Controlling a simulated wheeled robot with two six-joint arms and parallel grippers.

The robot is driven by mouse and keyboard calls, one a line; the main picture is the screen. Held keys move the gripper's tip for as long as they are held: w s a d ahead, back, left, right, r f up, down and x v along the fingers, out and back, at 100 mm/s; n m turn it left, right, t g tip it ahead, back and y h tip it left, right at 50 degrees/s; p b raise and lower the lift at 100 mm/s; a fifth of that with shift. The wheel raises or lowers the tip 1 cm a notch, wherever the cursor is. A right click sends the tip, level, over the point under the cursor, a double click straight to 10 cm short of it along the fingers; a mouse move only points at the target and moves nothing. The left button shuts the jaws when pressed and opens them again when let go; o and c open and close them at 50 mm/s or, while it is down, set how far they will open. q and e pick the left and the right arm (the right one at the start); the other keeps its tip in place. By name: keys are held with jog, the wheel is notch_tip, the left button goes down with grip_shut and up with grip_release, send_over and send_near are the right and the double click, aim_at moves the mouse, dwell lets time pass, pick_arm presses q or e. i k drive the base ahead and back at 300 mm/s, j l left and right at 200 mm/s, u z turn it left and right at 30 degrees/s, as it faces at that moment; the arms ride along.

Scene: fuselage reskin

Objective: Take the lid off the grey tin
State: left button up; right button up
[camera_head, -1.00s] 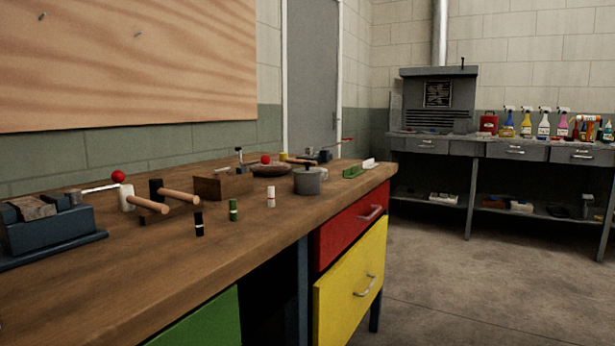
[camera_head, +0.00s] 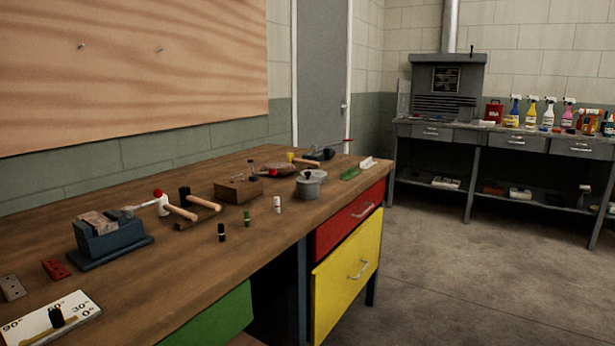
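The grey tin (camera_head: 308,187) stands upright on the wooden workbench, near its front edge above the red drawer. Its round grey lid (camera_head: 311,175) appears to sit on top, with a small knob. Neither of my grippers shows in the head view, and nothing is seen touching the tin.
The wooden bench (camera_head: 165,287) holds a blue vise (camera_head: 108,240), mallets (camera_head: 178,205), a wooden block (camera_head: 239,191), small bottles (camera_head: 221,232), a green item (camera_head: 349,174) and an angle plate (camera_head: 53,320). Open floor (camera_head: 455,270) lies to the right, before a grey bench (camera_head: 490,138).

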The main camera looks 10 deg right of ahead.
aim_at(308, 179)
jog(key=i+l+u, duration=0.15)
jog(key=l, duration=0.25)
jog(key=i+l+u, duration=0.15)
jog(key=l, duration=0.2)
jog(key=l+u, duration=0.15)
jog(key=l, duration=0.25)
jog(key=i+l+u, duration=0.15)
jog(key=l, duration=0.3)
